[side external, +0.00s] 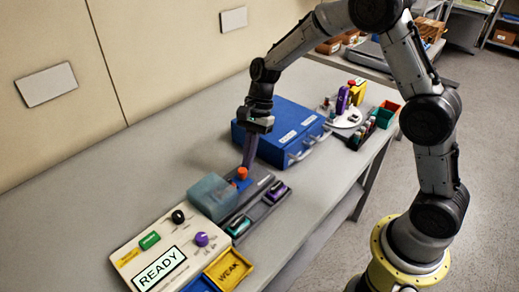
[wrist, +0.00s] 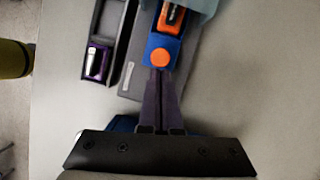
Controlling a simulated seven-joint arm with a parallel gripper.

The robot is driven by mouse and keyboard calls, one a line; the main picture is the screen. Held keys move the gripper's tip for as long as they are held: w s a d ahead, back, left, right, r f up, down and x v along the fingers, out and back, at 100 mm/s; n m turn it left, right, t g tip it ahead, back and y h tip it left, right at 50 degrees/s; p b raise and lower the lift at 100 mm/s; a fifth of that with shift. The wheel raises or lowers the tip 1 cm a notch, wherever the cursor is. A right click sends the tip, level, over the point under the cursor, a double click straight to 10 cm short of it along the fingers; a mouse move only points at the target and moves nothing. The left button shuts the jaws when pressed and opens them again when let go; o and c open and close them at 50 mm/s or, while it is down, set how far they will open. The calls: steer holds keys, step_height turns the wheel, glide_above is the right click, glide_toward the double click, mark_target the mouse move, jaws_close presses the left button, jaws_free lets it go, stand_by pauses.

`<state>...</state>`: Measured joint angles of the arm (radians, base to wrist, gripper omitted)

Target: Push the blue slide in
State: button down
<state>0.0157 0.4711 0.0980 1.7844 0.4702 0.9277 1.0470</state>
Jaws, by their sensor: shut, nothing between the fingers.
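The blue slide (wrist: 151,49) carries a round orange knob (wrist: 159,57) at its near end. An orange and black cartridge (wrist: 171,19) lies in it. Its far end runs under a translucent teal cover (side external: 213,196). The knob also shows in the side view (side external: 242,173), where most of the slide is hidden. My gripper (wrist: 159,75) is shut and empty. It points down, with its fingertips right behind the knob end of the slide; I cannot tell whether they touch. It also shows in the side view (side external: 246,167).
A grey tray (side external: 258,212) beside the slide holds a purple cartridge (side external: 276,190) and a green one (side external: 239,226). A panel reading READY (side external: 159,268) and a yellow WEAK tray (side external: 230,268) are at the front. A blue case (side external: 279,128) stands close behind my gripper.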

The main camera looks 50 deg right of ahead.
steer(key=shift+a, duration=1.95)
steer(key=shift+r, duration=0.15)
steer(key=s+v, duration=0.1)
steer(key=v, duration=0.9)
step_height(320, 180, up, 8)
steer(key=t, duration=0.2)
glide_above(238, 180)
steer(key=s+d, duration=0.3)
steer(key=d, duration=0.1)
steer(key=s+d+r+n+t+h, duration=0.1)
steer(key=s+d+r+n+t, duration=0.2)
steer(key=s, duration=0.5)
steer(key=s+d+f+n+h, duration=0.1)
steer(key=s+d+f+n, duration=0.1)
steer(key=s+n, duration=0.4)
steer(key=s+d+f+n+t+h, duration=0.1)
steer(key=s+d+f+n+h, duration=0.1)
steer(key=s+n, duration=0.4)
steer(key=shift+s+d+f+n, duration=0.2)
steer(key=shift+s+f+n, duration=0.25)
steer(key=shift+s, duration=0.7)
